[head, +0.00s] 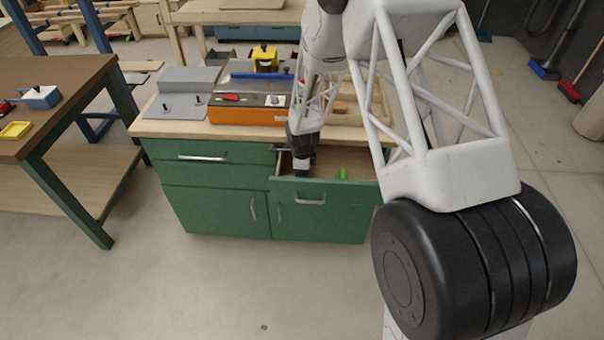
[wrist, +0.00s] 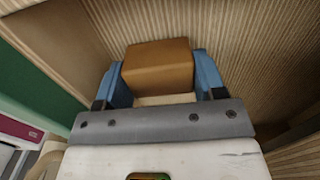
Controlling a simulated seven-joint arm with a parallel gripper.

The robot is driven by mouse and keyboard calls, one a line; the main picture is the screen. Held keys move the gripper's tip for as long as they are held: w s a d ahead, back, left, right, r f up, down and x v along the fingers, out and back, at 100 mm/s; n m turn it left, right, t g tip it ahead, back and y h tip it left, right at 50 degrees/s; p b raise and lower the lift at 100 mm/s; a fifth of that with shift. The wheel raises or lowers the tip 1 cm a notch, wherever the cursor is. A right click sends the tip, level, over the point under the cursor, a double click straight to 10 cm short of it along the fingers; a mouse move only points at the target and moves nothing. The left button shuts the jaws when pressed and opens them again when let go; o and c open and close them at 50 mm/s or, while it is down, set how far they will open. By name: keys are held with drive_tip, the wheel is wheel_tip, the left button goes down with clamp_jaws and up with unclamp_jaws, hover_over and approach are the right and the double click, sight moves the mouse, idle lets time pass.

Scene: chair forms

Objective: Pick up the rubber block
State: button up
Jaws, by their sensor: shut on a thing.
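The rubber block (wrist: 158,66) is a brown-orange box shape in the wrist view. It sits between the two blue fingers of my gripper (wrist: 164,82), which is shut on it. In the head view my gripper (head: 301,168) reaches down into the open drawer (head: 311,186) of the green cabinet. The block cannot be made out in the head view. Whether it touches the drawer floor is hard to tell.
A small green object (head: 343,174) lies in the drawer to the right of my gripper. An orange machine (head: 247,112) and a grey plate (head: 176,107) stand on the cabinet's top. A brown-topped table (head: 65,85) stands at left. The floor in front is clear.

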drive_tip(key=shift+r, duration=4.55)
drive_tip(key=o, duration=0.4)
drive_tip(key=c, duration=0.3)
drive_tip(key=w+a+r, duration=0.4)
drive_tip(key=a+r, duration=0.2)
drive_tip(key=a, duration=0.2)
drive_tip(key=w+a+r, duration=0.5)
drive_tip(key=a+r, duration=0.1)
drive_tip(key=a, duration=0.2)
drive_tip(key=w+d+r, duration=0.1)
drive_tip(key=w+r, duration=0.3)
drive_tip(key=w, duration=0.4)
drive_tip(key=w+d+r, duration=0.2)
drive_tip(key=w+r, duration=0.2)
drive_tip(key=w, duration=0.4)
drive_tip(key=shift+d+r, duration=0.15)
drive_tip(key=shift+d, duration=0.1)
